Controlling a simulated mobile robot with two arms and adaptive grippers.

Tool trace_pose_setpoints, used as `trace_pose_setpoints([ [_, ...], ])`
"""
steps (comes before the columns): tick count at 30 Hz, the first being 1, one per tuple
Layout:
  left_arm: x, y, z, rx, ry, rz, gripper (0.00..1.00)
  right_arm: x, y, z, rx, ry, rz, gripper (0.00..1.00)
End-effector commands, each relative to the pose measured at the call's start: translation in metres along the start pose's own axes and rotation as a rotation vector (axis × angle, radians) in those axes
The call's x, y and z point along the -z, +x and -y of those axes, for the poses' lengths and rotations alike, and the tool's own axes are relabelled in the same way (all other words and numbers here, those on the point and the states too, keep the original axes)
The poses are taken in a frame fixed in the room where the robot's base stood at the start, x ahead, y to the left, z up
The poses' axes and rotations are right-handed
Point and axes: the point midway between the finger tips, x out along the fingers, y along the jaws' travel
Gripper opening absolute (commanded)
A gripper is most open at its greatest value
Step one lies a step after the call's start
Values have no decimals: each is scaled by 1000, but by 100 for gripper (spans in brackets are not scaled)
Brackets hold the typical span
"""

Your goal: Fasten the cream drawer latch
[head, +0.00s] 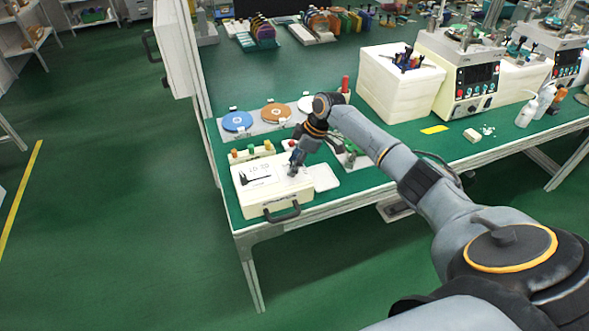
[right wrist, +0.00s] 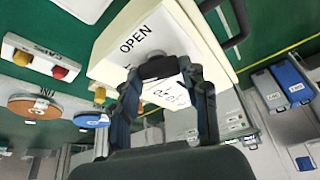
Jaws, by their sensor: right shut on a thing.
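The cream drawer box (head: 252,198) stands at the near left corner of the green bench, with a dark pull handle (head: 282,212) on its front. Its top has a white label with a dark lever-like drawing. My right gripper (head: 294,168) is over the right part of the box top. In the right wrist view the fingers (right wrist: 160,74) are shut on a dark latch piece (right wrist: 160,67) at the cream box (right wrist: 110,50). The word OPEN shows beside it; another marking is partly hidden by the gripper. The latch's exact position cannot be told. My left gripper is not in view.
Behind the box are a row of colored knobs (head: 252,150) and a rack with blue (head: 237,121) and orange discs (head: 275,112). A white tray (head: 323,177) lies right of the box. A big cream box (head: 385,88) and machines stand farther right.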

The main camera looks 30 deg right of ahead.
Motion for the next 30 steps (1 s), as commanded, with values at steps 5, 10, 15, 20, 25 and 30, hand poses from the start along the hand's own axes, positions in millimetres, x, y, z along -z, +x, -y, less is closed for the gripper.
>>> trace_pose_setpoints([
  [5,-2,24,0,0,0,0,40,-2,5,-2,57,-140,0,14],
  [10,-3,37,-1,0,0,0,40,0,4,-2,104,-254,0,14],
  [15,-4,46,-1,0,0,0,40,0,3,-2,137,-335,1,14],
  [20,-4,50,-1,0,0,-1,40,0,2,-3,156,-382,3,14],
  [25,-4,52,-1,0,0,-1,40,0,1,-2,167,-404,4,14],
  [30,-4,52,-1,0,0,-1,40,0,1,-2,169,-410,4,14],
])
